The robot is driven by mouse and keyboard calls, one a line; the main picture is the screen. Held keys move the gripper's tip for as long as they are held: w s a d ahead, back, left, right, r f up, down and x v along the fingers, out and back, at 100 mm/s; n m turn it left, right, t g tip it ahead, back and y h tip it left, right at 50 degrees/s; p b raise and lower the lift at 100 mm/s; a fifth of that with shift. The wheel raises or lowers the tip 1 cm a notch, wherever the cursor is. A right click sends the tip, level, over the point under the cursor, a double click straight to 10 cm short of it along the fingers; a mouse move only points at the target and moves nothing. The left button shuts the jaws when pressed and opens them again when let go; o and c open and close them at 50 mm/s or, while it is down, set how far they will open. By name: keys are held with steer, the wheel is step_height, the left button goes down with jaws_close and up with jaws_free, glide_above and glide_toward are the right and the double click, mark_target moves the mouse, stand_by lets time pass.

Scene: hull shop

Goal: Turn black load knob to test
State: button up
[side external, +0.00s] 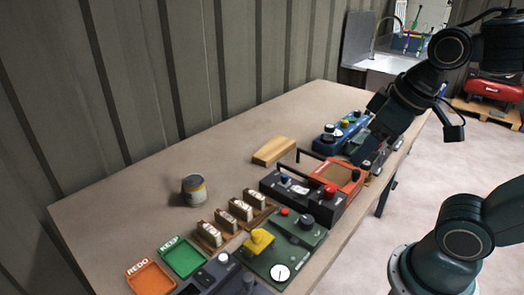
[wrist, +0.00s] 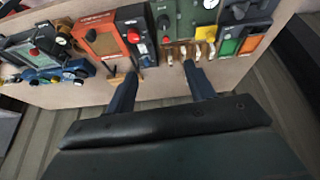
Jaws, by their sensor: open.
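Several control panels line the table edge, and I cannot read which knob is marked load or where test lies. A large black knob (side external: 307,221) stands upright on the green panel (side external: 285,242), near a red button and a yellow lever. What appears to be the same knob shows in the wrist view (wrist: 163,22). My gripper (wrist: 160,72) is open and empty in the wrist view, its two fingers well apart and touching no panel that I can see. In the side view my arm reaches over the far panels, and the fingertips are hard to make out there.
A black panel with a handle (side external: 297,199), an orange panel (side external: 340,172) and a blue panel (side external: 338,138) stand along the edge. A wooden block (side external: 273,151) and a can (side external: 194,190) lie behind. Green (side external: 184,257) and orange (side external: 150,279) trays are nearest. The back of the table is mostly clear.

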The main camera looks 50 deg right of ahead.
steer(key=w+a+f+n+g+h, duration=0.1)
steer(key=w+f+n+g, duration=0.25)
steer(key=w, duration=0.45)
steer(key=n+g+h, duration=0.2)
steer(key=n+g, duration=0.2)
glide_above(307, 219)
steer(key=w+a, duration=0.3)
steer(key=w, duration=0.1)
step_height(307, 219, down, 6)
steer(key=f, duration=0.1)
steer(key=shift+w+a+f+n+g, duration=0.1)
steer(key=shift+a+f+n+g, duration=0.2)
steer(key=shift+a, duration=0.2)
steer(key=shift+f, duration=0.1)
steer(key=x, duration=1.3)
steer(key=shift+d+f, duration=0.15)
steer(key=shift+f, duration=0.15)
steer(key=c, duration=1)
